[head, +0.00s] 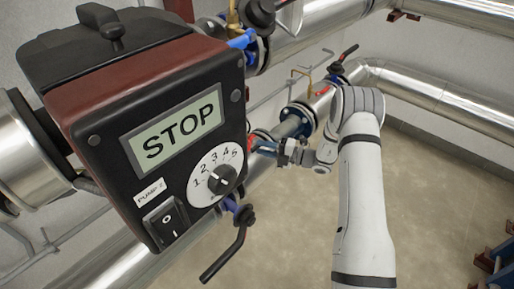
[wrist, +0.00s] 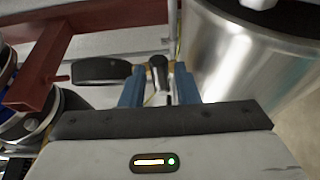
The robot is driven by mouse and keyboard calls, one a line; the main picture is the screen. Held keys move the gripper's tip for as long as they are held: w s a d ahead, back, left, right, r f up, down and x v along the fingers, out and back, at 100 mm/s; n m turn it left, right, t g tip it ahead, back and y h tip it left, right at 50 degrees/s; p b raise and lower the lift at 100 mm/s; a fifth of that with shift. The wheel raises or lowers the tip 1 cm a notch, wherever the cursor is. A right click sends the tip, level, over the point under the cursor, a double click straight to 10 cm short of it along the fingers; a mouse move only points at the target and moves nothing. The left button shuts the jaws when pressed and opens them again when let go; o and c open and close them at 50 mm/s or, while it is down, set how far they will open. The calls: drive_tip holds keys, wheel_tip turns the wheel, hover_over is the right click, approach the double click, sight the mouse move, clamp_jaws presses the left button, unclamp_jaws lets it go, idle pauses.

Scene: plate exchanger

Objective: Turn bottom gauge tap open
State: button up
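In the wrist view, a small tap with a dark flat handle (wrist: 103,71) pointing left and a dark rounded hub (wrist: 158,73) lies just beyond my fingers. I cannot tell for certain that it is the bottom gauge tap. My gripper (wrist: 158,88) is open, its two blue fingers on either side of the hub. I see a gap between the fingers and cannot tell whether either touches the tap. In the head view my gripper (head: 272,148) is beside the pipework right of the pump box, and the tap there is mostly hidden.
The pump box (head: 110,95) reads STOP and stands close left of my gripper. A black lever (head: 226,254) hangs below it. Small red-handled taps (head: 323,91) sit on the pipe behind. A red-brown bracket (wrist: 40,90) and a shiny pipe (wrist: 245,60) flank my fingers.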

drive_tip(key=shift+x, duration=1.45)
drive_tip(key=shift+c, duration=0.5)
clamp_jaws()
